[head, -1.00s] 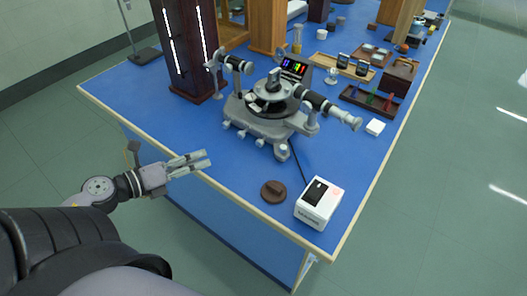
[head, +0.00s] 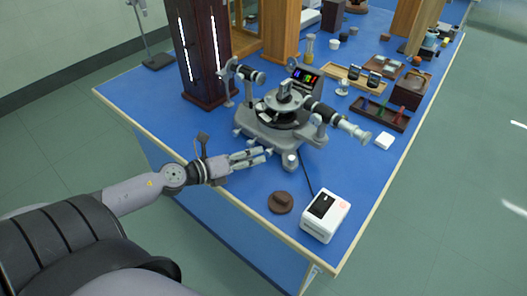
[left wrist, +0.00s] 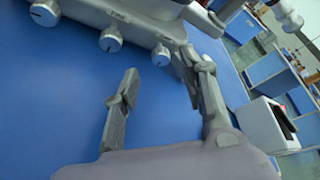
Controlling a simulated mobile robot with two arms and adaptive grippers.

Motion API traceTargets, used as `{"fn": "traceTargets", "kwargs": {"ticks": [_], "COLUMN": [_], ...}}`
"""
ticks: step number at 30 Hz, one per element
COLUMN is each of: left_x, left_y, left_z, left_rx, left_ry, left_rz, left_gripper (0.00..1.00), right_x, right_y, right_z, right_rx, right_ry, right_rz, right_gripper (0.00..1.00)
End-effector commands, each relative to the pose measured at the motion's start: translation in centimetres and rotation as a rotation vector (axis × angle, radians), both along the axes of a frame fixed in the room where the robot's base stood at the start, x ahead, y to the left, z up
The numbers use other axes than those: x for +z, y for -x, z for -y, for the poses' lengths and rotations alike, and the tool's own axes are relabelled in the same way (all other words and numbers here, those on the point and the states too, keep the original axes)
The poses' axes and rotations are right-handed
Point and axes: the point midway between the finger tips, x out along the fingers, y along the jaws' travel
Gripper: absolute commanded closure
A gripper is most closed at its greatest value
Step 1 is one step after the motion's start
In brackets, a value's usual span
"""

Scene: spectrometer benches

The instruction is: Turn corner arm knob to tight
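The grey spectrometer (head: 290,118) stands on the blue bench, its base's near edge facing my left arm. Several round grey knobs sit along the base edge; in the left wrist view three show, at the left (left wrist: 45,12), the middle (left wrist: 110,40) and the right (left wrist: 161,55), each with a dark line on its face. I cannot tell which is the corner arm knob. My left gripper (head: 262,157) reaches in from the left, just short of the base. My right gripper is out of view.
A brown disc-shaped object (head: 281,203) and a white box with a dark screen (head: 325,216) stand at the near corner. A dark tall lamp housing (head: 203,60) stands behind left. Trays (head: 355,82) lie at the back right. The front-left bench top is clear.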

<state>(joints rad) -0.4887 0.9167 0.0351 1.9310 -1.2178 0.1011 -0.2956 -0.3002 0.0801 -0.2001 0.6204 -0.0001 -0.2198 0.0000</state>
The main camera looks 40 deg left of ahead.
Motion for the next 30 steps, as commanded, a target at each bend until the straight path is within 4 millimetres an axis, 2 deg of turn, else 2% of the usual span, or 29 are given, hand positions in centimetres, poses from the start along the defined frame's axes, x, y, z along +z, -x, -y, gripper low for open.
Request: {"fn": "traceTargets", "kwargs": {"ticks": [6,12,25,30], "left_x": [-0.4,-1.0,-1.3,-1.3], "left_y": [-2.4,-3.9,-4.4,-4.4], "left_z": [0.8,1.4,1.7,1.7], "left_rx": [0.001,0.002,0.000,0.000], "left_ry": [0.001,0.001,0.001,0.001], "left_rz": [0.003,0.001,0.000,0.000], "left_gripper": [0.61,0.61,0.61,0.71], "right_x": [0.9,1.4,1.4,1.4], "right_y": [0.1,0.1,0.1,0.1], "right_z": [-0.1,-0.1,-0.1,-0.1], "right_rx": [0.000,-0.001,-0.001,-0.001], "right_ry": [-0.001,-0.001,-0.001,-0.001], "right_rz": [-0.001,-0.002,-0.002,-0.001], "right_gripper": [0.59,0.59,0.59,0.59]}}
